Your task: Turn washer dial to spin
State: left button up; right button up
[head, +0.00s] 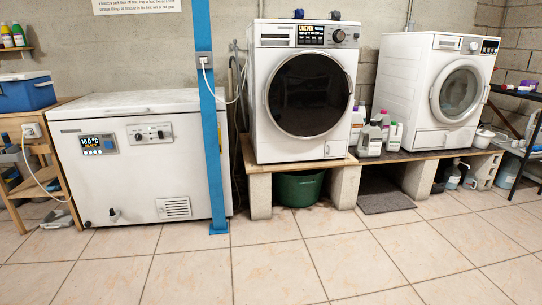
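A white washer (302,92) with a large dark round door stands on a wooden board raised on concrete blocks, in the middle of the head view. Its round dial (339,36) is at the upper right of its front panel, beside a small dark display (311,35). The dial's setting is too small to read. A second white front-loading machine (434,90) stands to the right, with a small knob (474,46) on its panel. Neither of my grippers is in view.
A blue post (211,130) stands left of the washer, in front of a white chest freezer (140,165). Bottles (371,138) stand between the machines. A green bucket (299,188) and a dark mat (385,198) are below. The tiled floor (270,265) in front is clear.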

aim_at(340, 36)
jog(key=i+u, duration=0.15)
jog(key=i, duration=1.6)
